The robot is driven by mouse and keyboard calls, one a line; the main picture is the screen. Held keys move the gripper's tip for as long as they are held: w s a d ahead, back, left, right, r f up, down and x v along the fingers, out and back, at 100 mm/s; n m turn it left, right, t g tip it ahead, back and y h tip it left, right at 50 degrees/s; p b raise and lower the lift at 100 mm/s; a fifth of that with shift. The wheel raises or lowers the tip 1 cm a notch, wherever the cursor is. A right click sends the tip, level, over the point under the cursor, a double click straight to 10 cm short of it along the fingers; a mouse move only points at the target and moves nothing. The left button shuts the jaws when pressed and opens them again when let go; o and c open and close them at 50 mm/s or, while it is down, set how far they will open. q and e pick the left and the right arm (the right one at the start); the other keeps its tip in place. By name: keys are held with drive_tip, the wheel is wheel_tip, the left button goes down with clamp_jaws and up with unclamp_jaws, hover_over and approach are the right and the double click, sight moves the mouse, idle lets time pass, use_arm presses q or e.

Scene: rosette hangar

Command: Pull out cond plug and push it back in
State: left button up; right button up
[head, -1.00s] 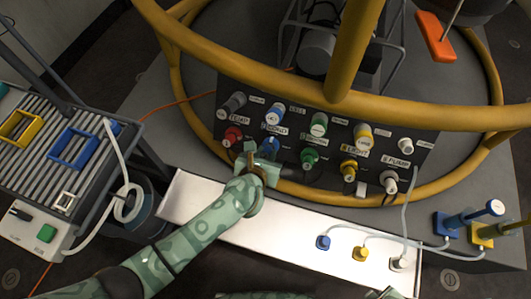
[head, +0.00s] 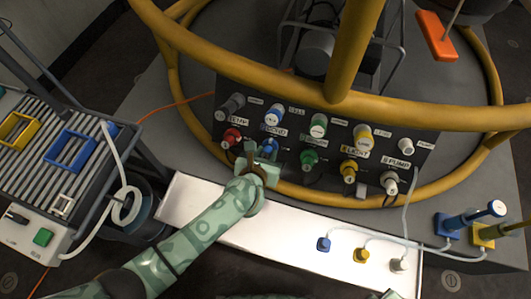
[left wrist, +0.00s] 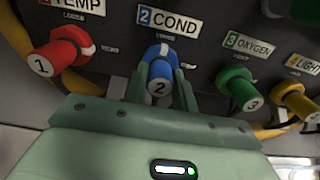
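The blue cond plug (left wrist: 160,80), marked 2, sits in the panel under the "2 COND" label (left wrist: 168,22). It also shows in the head view (head: 268,147). My left gripper (head: 261,152) is at the panel with one finger on each side of this plug. In the left wrist view the fingers (left wrist: 160,92) lie close along the plug's sides. I cannot tell whether they press on it or leave a small gap. My right gripper is not clearly seen; only a greenish sliver shows at the bottom edge of the head view.
Red plug 1 (left wrist: 60,55) and green plug 3 (left wrist: 240,90) flank the cond plug, with yellow plug 4 (left wrist: 295,100) farther right. A yellow rail (head: 440,117) crosses above the panel (head: 292,149). A white shelf (head: 290,230) lies below it.

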use_arm(q)
drive_tip(key=o, duration=0.4)
drive_tip(key=p+v, duration=0.8)
drive_tip(key=v, duration=0.8)
drive_tip(key=shift+s, duration=0.15)
use_arm(e)
wheel_tip(320, 180, up, 9)
drive_tip(key=w+t, duration=0.1)
drive_tip(key=w, duration=0.1)
drive_tip(key=shift+w+r, duration=0.15)
drive_tip(key=shift+w, duration=0.25)
drive_tip(key=shift+s, duration=0.1)
